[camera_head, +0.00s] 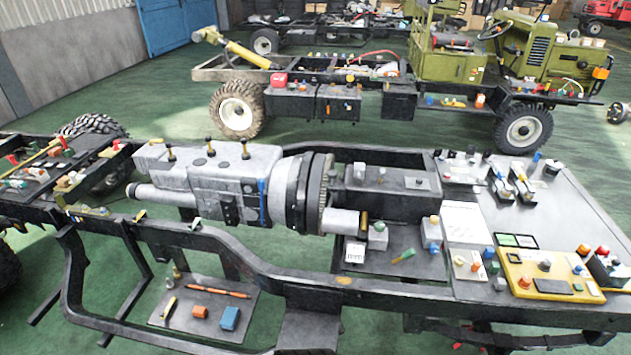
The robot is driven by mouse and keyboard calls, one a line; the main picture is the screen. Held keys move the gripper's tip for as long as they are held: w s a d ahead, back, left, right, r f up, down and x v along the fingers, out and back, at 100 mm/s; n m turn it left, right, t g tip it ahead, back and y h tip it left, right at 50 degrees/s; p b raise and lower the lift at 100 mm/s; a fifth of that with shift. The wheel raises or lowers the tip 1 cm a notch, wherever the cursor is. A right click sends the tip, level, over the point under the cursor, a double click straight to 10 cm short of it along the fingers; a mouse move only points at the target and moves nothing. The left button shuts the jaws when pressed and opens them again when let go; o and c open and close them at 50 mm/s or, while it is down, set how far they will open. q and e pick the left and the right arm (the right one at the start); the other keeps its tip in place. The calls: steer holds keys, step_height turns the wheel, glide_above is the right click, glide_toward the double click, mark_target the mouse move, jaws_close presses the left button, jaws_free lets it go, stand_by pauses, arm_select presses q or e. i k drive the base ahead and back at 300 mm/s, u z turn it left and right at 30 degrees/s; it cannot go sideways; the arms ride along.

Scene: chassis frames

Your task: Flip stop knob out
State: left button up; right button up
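Several control boxes with coloured knobs sit on the chassis frame, and I cannot tell which knob is the stop knob. A yellow control panel (550,276) at the right carries a red-orange knob (524,282), a grey knob and a blue knob. Beside it, a dark box (610,270) has red and orange knobs (583,250) on top. A small box with a blue knob (432,246) stands left of the panel. The knobs are too small to tell how they are set. Neither of my grippers is in view.
A grey gearbox (215,180) lies across the middle of the near chassis frame (330,283). A lower shelf (185,322) holds an orange tool and small blocks. A green truck chassis (450,62) stands behind. Green floor (345,140) is clear between the two chassis.

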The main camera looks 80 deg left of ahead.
mark_target(358, 179)
steer(key=u, duration=2.45)
